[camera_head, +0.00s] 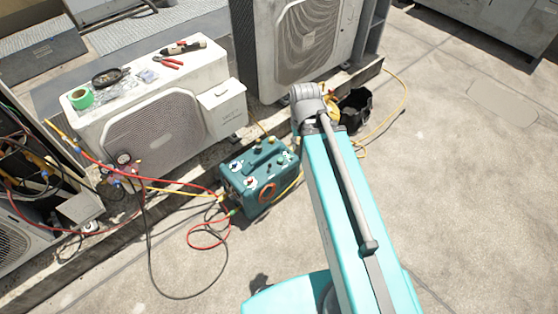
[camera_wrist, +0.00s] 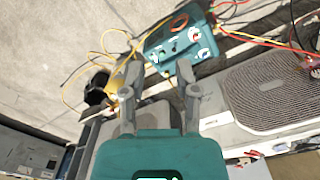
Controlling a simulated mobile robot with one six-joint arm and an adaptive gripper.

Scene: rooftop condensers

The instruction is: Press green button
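In the head view my arm's end hides most of the gripper.
A condenser (camera_head: 160,125) behind the machine carries green tape (camera_head: 81,97), red pliers (camera_head: 168,62) and other items. A taller condenser (camera_head: 300,45) stands behind my arm. Red, yellow and black hoses lie around. The right floor is clear.

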